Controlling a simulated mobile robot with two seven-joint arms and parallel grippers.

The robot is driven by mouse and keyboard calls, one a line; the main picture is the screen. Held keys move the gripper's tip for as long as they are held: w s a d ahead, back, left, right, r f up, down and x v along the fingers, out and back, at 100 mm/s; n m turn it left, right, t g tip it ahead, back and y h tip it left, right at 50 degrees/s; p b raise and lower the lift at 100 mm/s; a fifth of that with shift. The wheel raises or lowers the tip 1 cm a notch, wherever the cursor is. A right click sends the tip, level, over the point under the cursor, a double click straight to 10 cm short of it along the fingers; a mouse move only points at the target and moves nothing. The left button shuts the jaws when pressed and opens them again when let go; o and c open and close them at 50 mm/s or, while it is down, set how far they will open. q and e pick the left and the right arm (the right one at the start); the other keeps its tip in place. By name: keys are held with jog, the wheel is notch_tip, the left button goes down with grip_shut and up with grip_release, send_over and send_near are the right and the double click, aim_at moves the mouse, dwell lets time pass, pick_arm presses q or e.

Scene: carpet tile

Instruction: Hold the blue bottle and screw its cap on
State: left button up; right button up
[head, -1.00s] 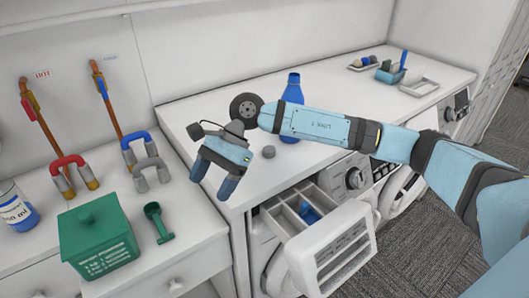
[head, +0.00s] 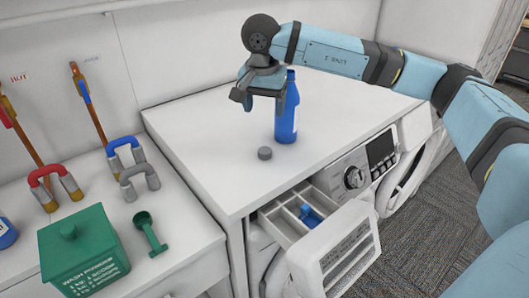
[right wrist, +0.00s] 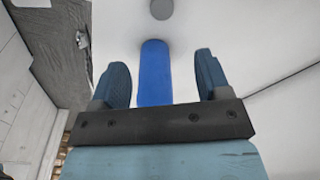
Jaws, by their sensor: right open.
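The blue bottle (head: 287,118) stands upright on the white counter above the washing machines. A small grey round cap (head: 265,153) lies apart from it on the counter, in front and to the left. My right gripper (head: 262,102) is open and empty, beside the bottle's upper part and overlapping it a little in the head view. In the right wrist view the bottle (right wrist: 155,75) appears between the spread fingers, with the cap (right wrist: 161,9) beyond it at the top edge. I cannot tell whether a finger touches the bottle. My left gripper is not in view.
An open detergent drawer (head: 298,217) juts out below the counter. On the lower left counter are a green box (head: 82,250), a green scoop (head: 149,233) and horseshoe-shaped handles (head: 126,155). The counter to the right of the bottle is clear.

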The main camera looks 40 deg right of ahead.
send_over(265, 150)
jog(key=f, duration=0.8)
jog(key=shift+s+a+f, duration=0.2)
jog(key=shift+s+f, duration=0.1)
jog(key=shift+w+d+f+p, duration=0.15)
jog(key=shift+f+p, duration=0.15)
jog(key=shift+f, duration=1)
jog(key=shift+w+f+p, duration=0.1)
jog(key=shift+f+p, duration=0.15)
jog(key=shift+f, duration=1.05)
jog(key=shift+c, duration=0.5)
jog(key=c, duration=0.9)
